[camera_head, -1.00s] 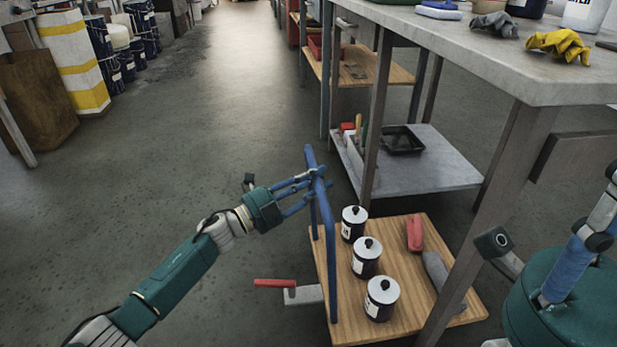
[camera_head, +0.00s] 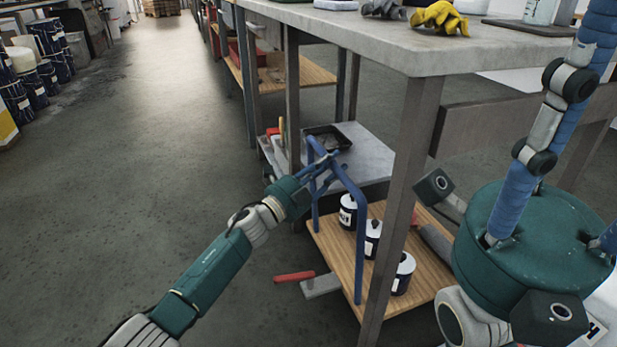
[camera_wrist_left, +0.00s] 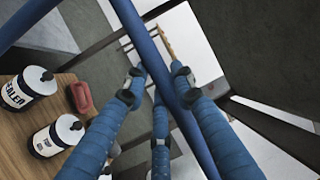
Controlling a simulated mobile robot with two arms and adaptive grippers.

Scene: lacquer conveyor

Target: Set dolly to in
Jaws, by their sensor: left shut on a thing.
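The dolly (camera_head: 334,252) is a low wooden platform with a blue tubular handle (camera_head: 359,245) on its left side. It stands partly under the workbench, with a bench leg in front of its middle. My left gripper (camera_head: 322,168) is shut on the upper part of the handle. In the left wrist view its blue fingers lie around the blue bar (camera_wrist_left: 150,55). Several white-and-dark cans (camera_head: 372,238) stand on the dolly, partly hidden by handle and leg. They also show in the left wrist view (camera_wrist_left: 28,88). My right gripper (camera_head: 535,225) is close at right, its fingertips out of view.
The workbench (camera_head: 400,42) holds yellow gloves (camera_head: 438,17). Its leg (camera_head: 398,205) stands close right of the handle. A lower shelf (camera_head: 368,152) with a black tray lies behind the dolly. A red-handled tool (camera_head: 296,277) lies at the dolly's left. Open floor is on the left.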

